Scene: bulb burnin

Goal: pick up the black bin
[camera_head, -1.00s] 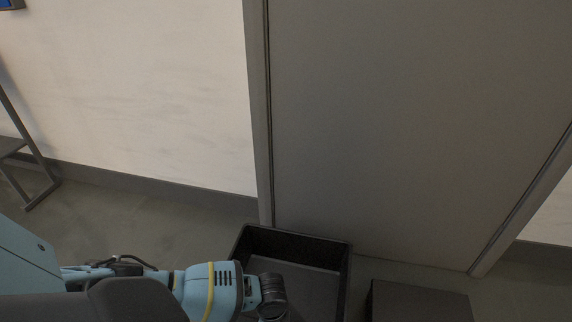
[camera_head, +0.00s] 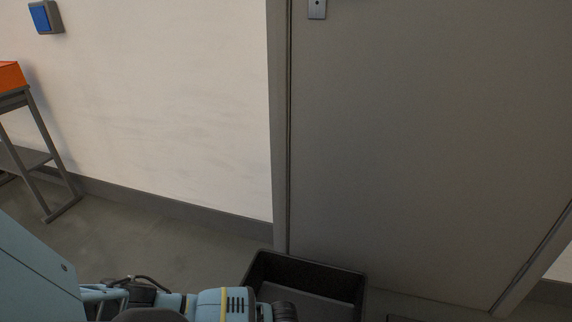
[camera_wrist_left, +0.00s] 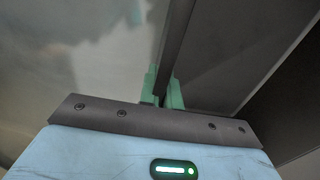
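The black bin (camera_head: 311,273) is an open box at the bottom of the head view, close to the foot of the grey door. Its near part is cut off by the frame edge. My left arm comes in from the left and reaches to the bin's left side; the gripper tips are hidden in that view. In the left wrist view the green fingers of my left gripper (camera_wrist_left: 163,95) stand on either side of a thin dark wall (camera_wrist_left: 177,40), apparently the bin's side, and look closed on it. Whether the bin touches the floor is not visible. My right gripper is out of view.
The grey door (camera_head: 420,140) and pale wall (camera_head: 170,100) stand close behind the bin. A metal stand (camera_head: 42,130) with an orange item (camera_head: 12,76) is at the left. A blue wall switch (camera_head: 43,17) is above it. Floor (camera_head: 150,235) between stand and bin is clear.

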